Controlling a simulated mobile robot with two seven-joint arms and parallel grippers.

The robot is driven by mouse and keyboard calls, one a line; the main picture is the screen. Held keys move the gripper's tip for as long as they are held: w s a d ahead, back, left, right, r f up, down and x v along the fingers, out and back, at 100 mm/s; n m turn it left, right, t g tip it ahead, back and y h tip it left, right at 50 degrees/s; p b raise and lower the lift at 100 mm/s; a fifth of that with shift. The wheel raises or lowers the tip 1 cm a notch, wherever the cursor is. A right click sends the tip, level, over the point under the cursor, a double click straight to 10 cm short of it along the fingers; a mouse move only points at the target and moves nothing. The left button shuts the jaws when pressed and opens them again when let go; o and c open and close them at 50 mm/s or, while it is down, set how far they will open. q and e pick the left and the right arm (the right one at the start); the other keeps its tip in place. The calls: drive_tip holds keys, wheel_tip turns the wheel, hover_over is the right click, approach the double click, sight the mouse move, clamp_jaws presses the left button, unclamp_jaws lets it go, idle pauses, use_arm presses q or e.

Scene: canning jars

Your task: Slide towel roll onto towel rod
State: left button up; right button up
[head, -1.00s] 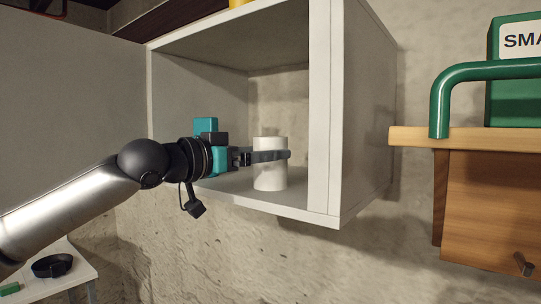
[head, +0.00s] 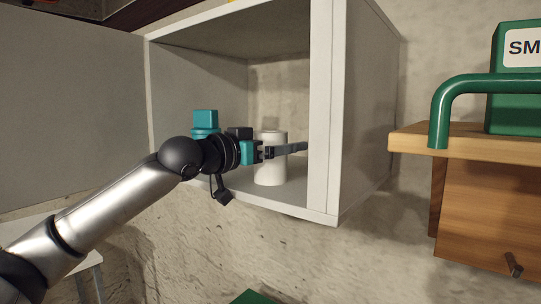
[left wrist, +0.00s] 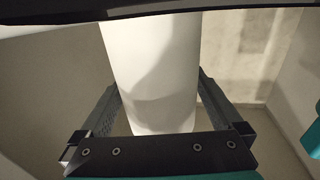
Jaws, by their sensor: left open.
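The towel roll (head: 271,172) is a plain white cylinder standing upright on the floor of an open white cabinet. My left gripper (head: 290,149) reaches into the cabinet at the roll's upper part. In the left wrist view the gripper (left wrist: 158,82) is open, with one finger on each side of the roll (left wrist: 150,60). I cannot tell whether either finger touches it. I cannot identify the towel rod with certainty. A thick green bent bar (head: 480,82) rises from a wooden shelf at the right. My right gripper is not in view.
The cabinet's side wall (head: 365,120) stands close right of the fingers. A wooden shelf (head: 415,140) carries a green box (head: 512,110), with a small peg (head: 514,265) on the brown wood below. A pale table (head: 30,222) is at lower left.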

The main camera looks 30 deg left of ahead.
use_arm(q)
drive_tip(key=c, duration=1.2)
